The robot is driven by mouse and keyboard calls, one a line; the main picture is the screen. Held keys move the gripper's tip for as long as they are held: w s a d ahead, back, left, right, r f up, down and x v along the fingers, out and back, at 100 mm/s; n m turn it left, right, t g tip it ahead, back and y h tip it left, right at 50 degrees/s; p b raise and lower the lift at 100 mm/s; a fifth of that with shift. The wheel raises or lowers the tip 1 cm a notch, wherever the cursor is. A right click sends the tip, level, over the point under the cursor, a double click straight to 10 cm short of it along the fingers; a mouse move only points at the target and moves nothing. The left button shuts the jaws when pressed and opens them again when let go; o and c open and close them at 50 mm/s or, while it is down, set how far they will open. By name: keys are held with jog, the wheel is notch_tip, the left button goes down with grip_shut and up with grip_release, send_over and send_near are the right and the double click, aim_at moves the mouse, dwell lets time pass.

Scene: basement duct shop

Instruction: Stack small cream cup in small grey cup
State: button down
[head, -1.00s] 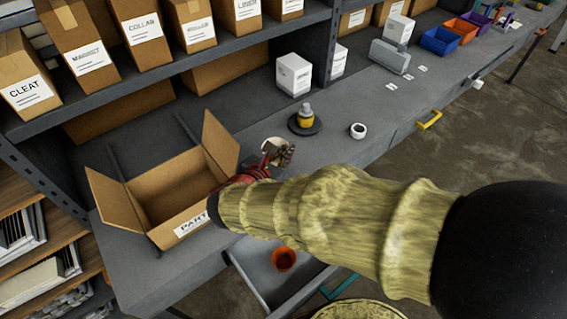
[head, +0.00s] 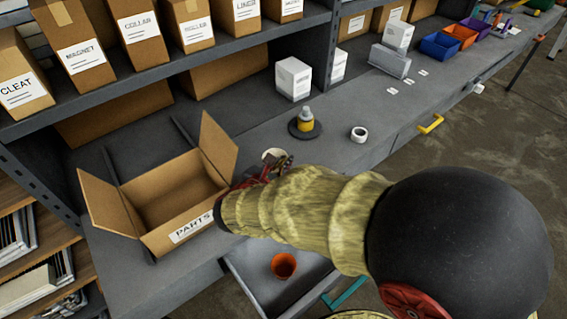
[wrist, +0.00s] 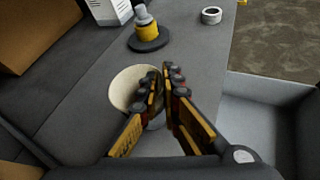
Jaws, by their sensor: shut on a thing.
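The small cream cup (wrist: 128,86) shows its pale round mouth in the wrist view, partly hidden by a finger. My gripper (wrist: 167,76) is shut on its right side wall. In the head view the cream cup (head: 272,155) shows just beyond my gripper (head: 284,164), to the right of the open carton, over the bench. A small greyish patch (wrist: 156,123) shows below the cream cup between my fingers in the wrist view. I cannot tell whether it is the small grey cup, which is not clearly visible in either view.
An open carton (head: 127,203) stands left of my gripper. A yellow bottle on a dark disc (head: 304,122) and a white ring (head: 359,134) stand farther along the bench. An orange cup (head: 284,265) sits in the open drawer (head: 252,278) below. A shelf post rises behind.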

jog(key=c, duration=2)
grip_release()
jog(key=shift+f, duration=0.15)
